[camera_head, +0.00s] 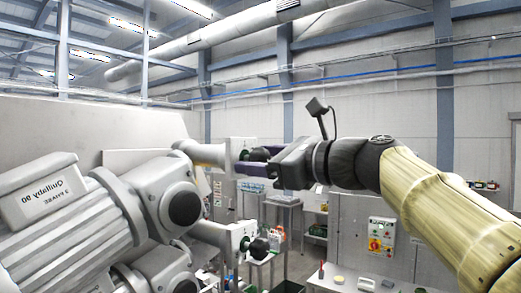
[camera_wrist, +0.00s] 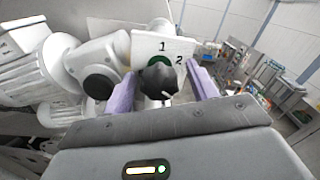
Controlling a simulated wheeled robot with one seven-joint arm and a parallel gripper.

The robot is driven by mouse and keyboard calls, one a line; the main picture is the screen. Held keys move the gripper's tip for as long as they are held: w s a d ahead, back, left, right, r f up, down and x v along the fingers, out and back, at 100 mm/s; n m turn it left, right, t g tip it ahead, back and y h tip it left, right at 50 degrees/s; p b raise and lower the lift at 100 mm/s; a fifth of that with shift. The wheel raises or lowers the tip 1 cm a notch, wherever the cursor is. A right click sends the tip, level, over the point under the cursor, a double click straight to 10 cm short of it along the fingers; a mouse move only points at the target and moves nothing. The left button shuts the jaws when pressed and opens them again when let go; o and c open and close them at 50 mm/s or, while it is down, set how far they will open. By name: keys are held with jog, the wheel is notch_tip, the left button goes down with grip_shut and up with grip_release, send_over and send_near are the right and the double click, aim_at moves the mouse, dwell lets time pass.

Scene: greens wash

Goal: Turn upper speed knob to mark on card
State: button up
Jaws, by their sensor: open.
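The upper speed knob (camera_wrist: 157,86) is black and lobed. It sits in front of a green disc (camera_wrist: 160,61) and a white card (camera_wrist: 178,46) marked 1 and 2. A small pale line shows on the knob's lower right edge. My gripper (camera_wrist: 160,72) is open, with one purple finger on each side of the knob; I see gaps, so it does not look gripped. In the head view my gripper (camera_head: 246,166) reaches in from the right at the upper knob (camera_head: 260,154), its purple finger partly hiding it.
A lower black knob (camera_head: 259,248) on a similar white plate (camera_head: 238,240) is below. Grey motor housings (camera_head: 150,195) fill the left. A control box (camera_head: 381,236) and a table (camera_head: 345,283) stand behind at right.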

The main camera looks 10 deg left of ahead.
jog(key=c, duration=1)
